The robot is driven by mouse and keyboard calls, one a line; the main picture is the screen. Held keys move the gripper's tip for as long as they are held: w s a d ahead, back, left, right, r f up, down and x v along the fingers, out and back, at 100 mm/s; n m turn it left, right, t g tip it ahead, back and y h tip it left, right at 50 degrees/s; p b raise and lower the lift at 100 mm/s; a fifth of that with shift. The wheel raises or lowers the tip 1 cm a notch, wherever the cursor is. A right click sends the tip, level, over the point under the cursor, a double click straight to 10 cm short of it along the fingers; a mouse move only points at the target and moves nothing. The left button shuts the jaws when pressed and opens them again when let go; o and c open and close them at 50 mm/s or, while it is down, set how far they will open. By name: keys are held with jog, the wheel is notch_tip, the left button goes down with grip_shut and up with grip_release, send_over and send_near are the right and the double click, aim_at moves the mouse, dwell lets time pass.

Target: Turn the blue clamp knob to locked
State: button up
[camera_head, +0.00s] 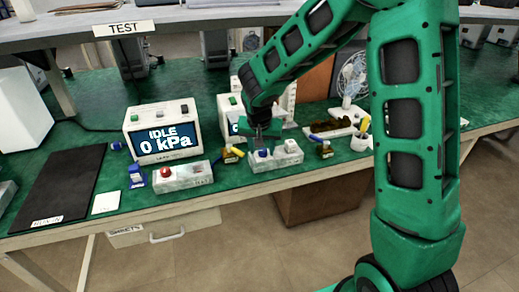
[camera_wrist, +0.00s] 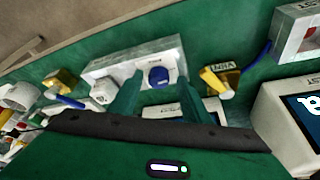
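The blue clamp knob (camera_wrist: 158,75) sits on top of a long pale grey block (camera_wrist: 128,62). In the head view the knob (camera_head: 262,153) shows at the left part of the same block (camera_head: 285,162), right below my gripper (camera_head: 263,138). In the wrist view my gripper (camera_wrist: 157,92) is open, with one green finger toward each side of the knob. The knob appears between and just beyond the fingertips; I cannot tell whether they touch it. Nothing is held. A white cap (camera_wrist: 104,91) sits on the block beside the knob. The knob's lock marking is too small to read.
A brass valve with a yellow handle (camera_head: 232,154) stands left of the block, another brass valve (camera_head: 324,149) right. A second block with a red button (camera_head: 166,172) is further left. A display reading IDLE 0 kPa (camera_head: 163,140) stands behind. The green bench front is clear.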

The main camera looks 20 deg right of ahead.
jog(key=shift+d, duration=0.1)
jog(key=shift+r, duration=0.1)
jog(key=shift+s+r, duration=0.1)
jog(key=shift+r, duration=0.25)
jog(key=v, duration=0.9)
jog(key=shift+a+r, duration=0.25)
jog(key=shift+r, duration=0.1)
jog(key=shift+s, duration=0.1)
jog(key=w+d+f+n+y, duration=0.1)
jog(key=f+n, duration=0.2)
jog(key=w+f+n+y, duration=0.1)
jog(key=f+n, duration=0.2)
jog(key=w+d+f+n+y, duration=0.1)
jog(key=f+n, duration=0.2)
jog(key=f, duration=0.1)
jog(key=shift+w+d, duration=0.2)
jog(key=shift+d, duration=0.15)
jog(key=shift+c, duration=0.5)
